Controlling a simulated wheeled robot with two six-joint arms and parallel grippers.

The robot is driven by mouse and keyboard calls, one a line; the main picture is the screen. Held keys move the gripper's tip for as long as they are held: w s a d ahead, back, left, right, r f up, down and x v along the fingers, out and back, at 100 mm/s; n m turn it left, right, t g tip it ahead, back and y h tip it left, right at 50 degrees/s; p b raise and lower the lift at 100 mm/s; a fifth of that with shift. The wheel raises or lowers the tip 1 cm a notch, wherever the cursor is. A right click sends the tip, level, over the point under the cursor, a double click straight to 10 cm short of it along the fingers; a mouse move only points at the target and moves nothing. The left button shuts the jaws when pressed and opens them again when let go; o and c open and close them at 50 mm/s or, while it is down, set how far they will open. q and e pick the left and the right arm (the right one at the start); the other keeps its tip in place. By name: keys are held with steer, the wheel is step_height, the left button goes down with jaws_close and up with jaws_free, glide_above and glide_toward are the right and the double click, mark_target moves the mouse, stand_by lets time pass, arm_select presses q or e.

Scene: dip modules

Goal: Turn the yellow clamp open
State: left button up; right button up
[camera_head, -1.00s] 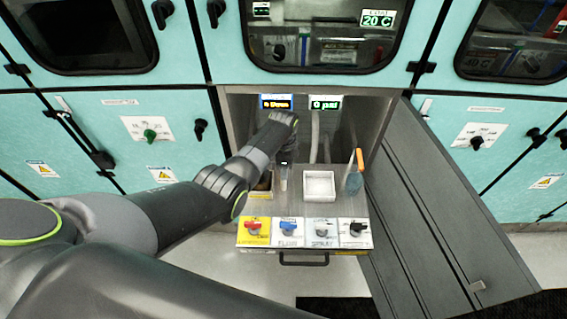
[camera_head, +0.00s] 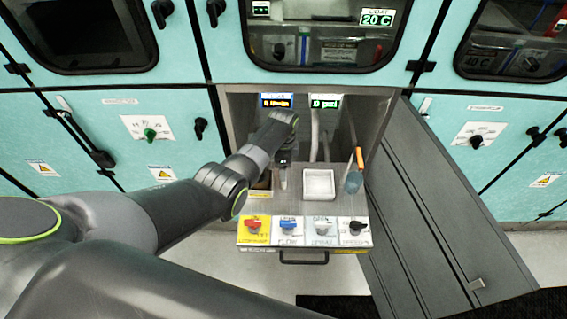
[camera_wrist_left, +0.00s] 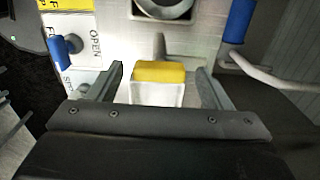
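A block with a yellow top and a white lower part, probably the yellow clamp (camera_wrist_left: 158,73), shows in the left wrist view. It lies between my left gripper's (camera_wrist_left: 160,80) two fingers, with a visible gap on each side. A grey rod stands just above it in that view. My left gripper (camera_head: 283,176) is open and reaches over the left part of the pulled-out drawer in the head view. The arm and gripper hide the clamp there. My right gripper is not in view.
The drawer front carries a panel (camera_head: 304,241) with red, blue, white and black knobs. A white square tray (camera_head: 319,185) and an orange-handled tool (camera_head: 354,178) stand right of the gripper. A grey open door (camera_head: 440,215) bounds the right side. Two displays glow behind.

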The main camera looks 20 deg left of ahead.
arm_select(q)
steer(key=shift+r, duration=0.5)
step_height(320, 180, up, 16)
steer(key=shift+r, duration=0.2)
stand_by(0.5)
